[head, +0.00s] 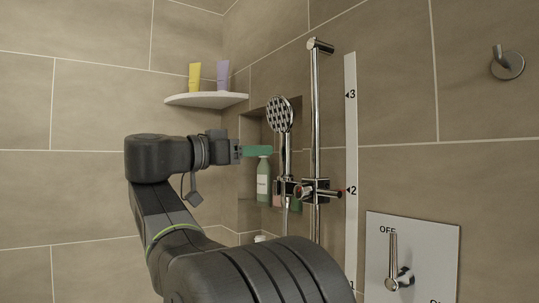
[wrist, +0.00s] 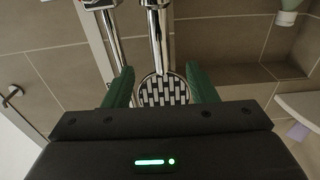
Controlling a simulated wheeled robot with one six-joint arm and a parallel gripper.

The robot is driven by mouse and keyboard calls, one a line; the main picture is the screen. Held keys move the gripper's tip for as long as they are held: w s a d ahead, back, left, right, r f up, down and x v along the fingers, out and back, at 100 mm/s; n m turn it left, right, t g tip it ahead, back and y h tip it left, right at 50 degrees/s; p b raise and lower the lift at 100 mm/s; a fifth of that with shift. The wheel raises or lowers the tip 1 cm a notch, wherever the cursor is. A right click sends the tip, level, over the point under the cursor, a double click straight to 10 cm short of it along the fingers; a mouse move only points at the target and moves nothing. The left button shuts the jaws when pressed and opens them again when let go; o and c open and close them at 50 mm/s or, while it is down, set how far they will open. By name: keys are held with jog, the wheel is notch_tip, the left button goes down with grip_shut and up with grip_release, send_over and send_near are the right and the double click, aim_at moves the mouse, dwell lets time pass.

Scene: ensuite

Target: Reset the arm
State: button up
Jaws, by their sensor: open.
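My gripper (head: 258,151) reaches right from my arm in the head view, its green fingers level and just left of the shower handset's handle. In the wrist view my gripper (wrist: 163,82) has its two green fingers apart, with the round handset head (wrist: 163,92) seen in the gap between them. I cannot tell whether the head is between the fingers or beyond them. The chrome handset (head: 280,115) hangs upright in its holder (head: 309,190) on the slide rail (head: 314,110). Nothing is visibly gripped.
A corner shelf (head: 207,99) holds a yellow tube (head: 194,77) and a purple tube (head: 223,74). A pale green bottle (head: 263,180) stands in the wall niche behind my fingers. A scale strip (head: 350,130), a control plate with lever (head: 430,250) and a wall hook (head: 507,64) are to the right.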

aim_at(281, 148)
jog(key=v, duration=0.6)
jog(key=shift+s+a+b, duration=0.2)
jog(key=shift+b, duration=0.1)
jog(key=p+x, duration=0.2)
jog(key=x, duration=1.1)
jog(key=shift+w+d, duration=0.25)
jog(key=shift+d, duration=0.1)
jog(key=shift+r+p, duration=0.3)
jog(key=shift+p, duration=0.05)
jog(key=shift+d+f, duration=0.1)
